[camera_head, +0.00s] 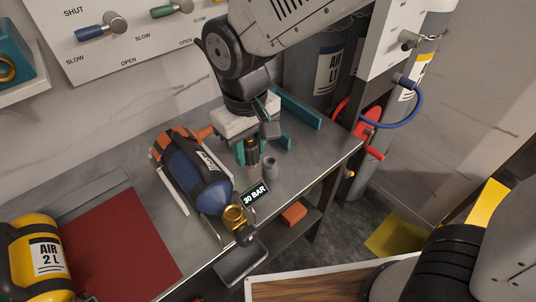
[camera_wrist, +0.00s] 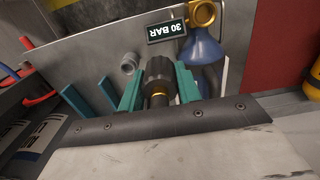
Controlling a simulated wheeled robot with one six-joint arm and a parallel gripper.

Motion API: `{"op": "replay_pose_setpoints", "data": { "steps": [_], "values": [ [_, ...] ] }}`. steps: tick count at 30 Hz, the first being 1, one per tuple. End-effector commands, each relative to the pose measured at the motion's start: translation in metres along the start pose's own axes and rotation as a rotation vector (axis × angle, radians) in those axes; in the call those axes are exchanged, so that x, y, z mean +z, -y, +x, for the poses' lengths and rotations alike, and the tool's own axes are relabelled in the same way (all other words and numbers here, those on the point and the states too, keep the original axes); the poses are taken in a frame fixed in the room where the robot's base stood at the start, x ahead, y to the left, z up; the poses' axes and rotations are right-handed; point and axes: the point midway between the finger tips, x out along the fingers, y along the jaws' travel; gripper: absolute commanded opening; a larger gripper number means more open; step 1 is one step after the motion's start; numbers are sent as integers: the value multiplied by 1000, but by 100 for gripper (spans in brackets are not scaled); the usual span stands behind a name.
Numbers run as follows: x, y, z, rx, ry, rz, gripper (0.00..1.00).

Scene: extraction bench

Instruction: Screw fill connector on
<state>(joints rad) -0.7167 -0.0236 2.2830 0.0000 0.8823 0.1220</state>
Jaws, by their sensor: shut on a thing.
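The fill connector, a dark knurled piece with a brass part (camera_head: 252,155), is between the teal fingers of my gripper (camera_head: 249,148). It also shows in the wrist view (camera_wrist: 158,90), with a finger on each side. My gripper is shut on it above the bench, apart from the cylinder. The blue cylinder (camera_head: 189,178) lies in a cradle to the left, its brass valve (camera_head: 236,216) towards the bench's front edge. In the wrist view the brass valve (camera_wrist: 202,13) is at the top right. A "30 BAR" display (camera_head: 255,194) is beside the valve.
A small grey cylindrical piece (camera_head: 270,166) stands on the bench (camera_head: 300,172) right of the connector. A red mat (camera_head: 115,250) and a yellow cylinder (camera_head: 38,258) are at the left. A blue hose (camera_head: 407,118) hangs at the right.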

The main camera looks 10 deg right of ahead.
Motion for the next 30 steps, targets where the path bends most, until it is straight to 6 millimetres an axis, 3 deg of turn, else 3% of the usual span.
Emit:
{"op": "replay_pose_setpoints", "data": {
  "steps": [21, 30],
  "values": [
    [32, 66, 0, 0, -1, -4, 2],
    [39, 80, 0, 0, -1, 1, 2]
  ]
}}
